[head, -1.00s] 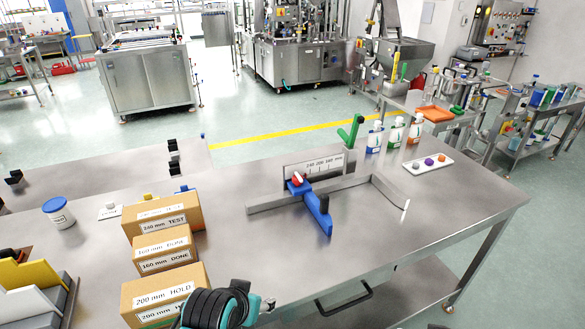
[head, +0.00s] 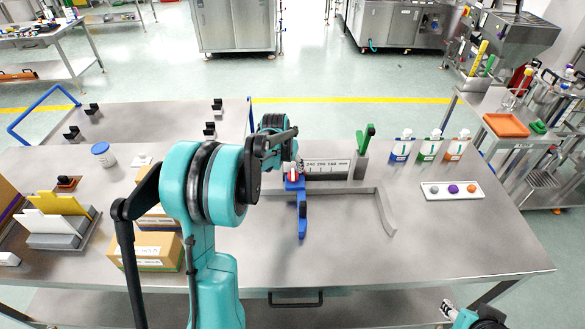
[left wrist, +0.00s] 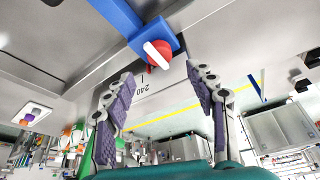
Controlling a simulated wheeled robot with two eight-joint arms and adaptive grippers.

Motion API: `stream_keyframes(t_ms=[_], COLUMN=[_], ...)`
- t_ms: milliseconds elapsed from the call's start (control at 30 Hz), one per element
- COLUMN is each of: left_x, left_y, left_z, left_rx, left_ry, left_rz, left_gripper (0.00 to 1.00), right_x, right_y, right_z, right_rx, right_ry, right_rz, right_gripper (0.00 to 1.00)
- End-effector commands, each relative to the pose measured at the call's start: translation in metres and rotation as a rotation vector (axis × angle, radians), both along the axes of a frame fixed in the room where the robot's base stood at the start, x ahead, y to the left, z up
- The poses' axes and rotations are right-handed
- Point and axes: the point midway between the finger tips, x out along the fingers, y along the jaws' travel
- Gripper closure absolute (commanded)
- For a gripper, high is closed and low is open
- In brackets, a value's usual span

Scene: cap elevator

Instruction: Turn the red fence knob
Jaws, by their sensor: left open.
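The red fence knob (left wrist: 158,55) has a white bar across its face and sits on a blue block (left wrist: 133,27). The knob appears just beyond the fingertips, with no visible contact. In the head view this gripper (head: 292,164) is mostly hidden behind my wrist. My right gripper (head: 448,308) is low at the bottom right; its jaws are unclear.
A scale plate (head: 328,168) stands behind the fence, with a green lever (head: 366,138) at its right. Several bottles (head: 428,146) and a white tray with coloured knobs (head: 452,190) are farther right. Cardboard boxes (head: 148,252) stand left. The front right tabletop is clear.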

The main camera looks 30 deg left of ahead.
Motion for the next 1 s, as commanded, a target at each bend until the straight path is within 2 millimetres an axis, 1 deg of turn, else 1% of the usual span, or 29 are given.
stream_keyframes(t_ms=[300, 400, 500, 600, 833, 867, 900, 967, 1000], left_x=[0.019, 0.024, 0.027, 0.028, 0.028, 0.028, 0.028, 0.028, 0.028], left_y=[0.002, 0.003, 0.004, 0.004, 0.004, 0.004, 0.004, 0.004, 0.004], left_z=[-0.047, -0.059, -0.066, -0.07, -0.07, -0.07, -0.07, -0.07, -0.069], left_rx=[-0.001, 0.0, -0.001, -0.001, -0.001, -0.001, -0.001, -0.001, -0.001], left_ry=[0.0, 0.0, 0.0, 0.0, 0.0, 0.0, 0.0, 0.0, 0.0], left_rz=[-0.001, -0.002, -0.001, -0.001, -0.001, -0.001, -0.001, -0.001, -0.001], left_gripper=[0.44, 0.44, 0.44, 0.44, 0.44, 0.52, 0.62, 0.78, 0.89], right_x=[0.0, 0.0, 0.0, 0.0, 0.0, 0.0, 0.0, 0.0, 0.0], right_y=[0.0, 0.0, 0.0, 0.0, 0.0, 0.0, 0.0, 0.0, 0.0], right_z=[-0.01, -0.012, -0.012, -0.013, -0.012, -0.012, -0.012, -0.012, -0.012], right_rx=[0.0, 0.0, 0.0, 0.0, 0.0, 0.0, 0.0, 0.0, 0.0], right_ry=[0.0, 0.0, 0.0, 0.0, 0.0, 0.0, 0.0, 0.0, 0.0], right_rz=[0.0, 0.0, 0.0, 0.0, 0.0, 0.0, 0.0, 0.0, 0.0], right_gripper=[0.6, 0.6, 0.6, 0.6, 0.6, 0.6, 0.6, 0.6, 0.6])
